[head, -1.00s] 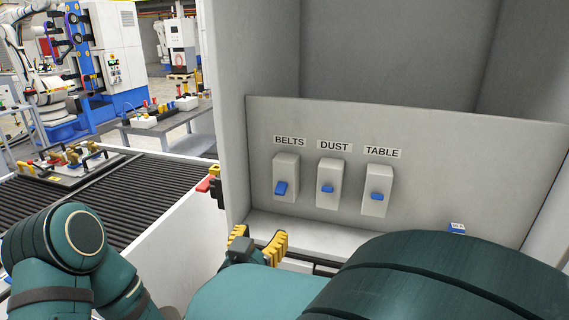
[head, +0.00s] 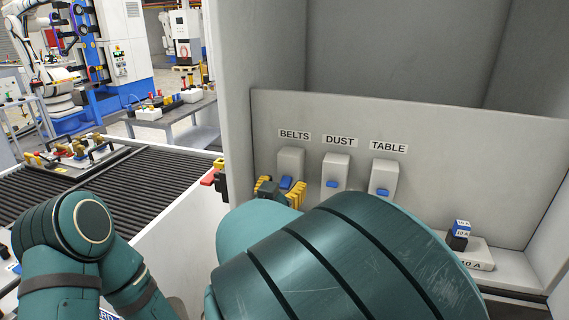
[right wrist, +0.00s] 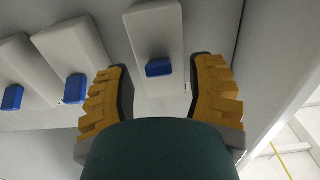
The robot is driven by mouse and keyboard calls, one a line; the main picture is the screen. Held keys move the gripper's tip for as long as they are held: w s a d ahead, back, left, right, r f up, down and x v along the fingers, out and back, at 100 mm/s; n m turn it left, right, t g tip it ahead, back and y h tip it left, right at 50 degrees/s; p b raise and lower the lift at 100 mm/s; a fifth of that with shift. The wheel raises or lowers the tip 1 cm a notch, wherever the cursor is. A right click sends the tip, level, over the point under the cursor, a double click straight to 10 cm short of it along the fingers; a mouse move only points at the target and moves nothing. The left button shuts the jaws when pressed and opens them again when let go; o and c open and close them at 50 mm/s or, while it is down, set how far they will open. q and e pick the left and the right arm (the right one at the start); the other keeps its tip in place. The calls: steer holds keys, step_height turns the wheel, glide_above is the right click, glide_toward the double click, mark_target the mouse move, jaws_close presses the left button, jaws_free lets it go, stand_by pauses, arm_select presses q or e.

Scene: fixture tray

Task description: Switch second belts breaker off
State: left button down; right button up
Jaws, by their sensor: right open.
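The BELTS breaker (head: 291,160) is a light grey block with a blue lever (head: 286,182), leftmost of three on the grey panel. It is the only breaker labelled BELTS in view. My right gripper (head: 281,191) is in front of its lower part and partly covers it. In the right wrist view, the open yellow-padded fingers (right wrist: 160,88) stand on either side of this breaker's blue lever (right wrist: 158,67), with gaps to both. I cannot tell the lever's switch position for certain. My left gripper is out of view; only its arm shows.
The DUST breaker (head: 335,172) and TABLE breaker (head: 384,176) stand to the right. Blue pieces marked 10 A (head: 462,227) sit on a pale block (head: 472,256) at lower right. The cabinet's left wall (head: 236,120) is close to the gripper. A roller conveyor (head: 140,185) lies left.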

steer(key=shift+w+d, duration=0.2)
steer(key=shift+w, duration=0.45)
jaws_close()
steer(key=t+b, duration=0.1)
steer(key=b, duration=0.2)
steer(key=shift+d+f, duration=0.1)
steer(key=shift+f, duration=0.25)
steer(key=shift+t+h+b, duration=0.3)
steer(key=shift+t+b, duration=0.05)
steer(key=shift+t, duration=0.05)
steer(key=shift+r, duration=0.15)
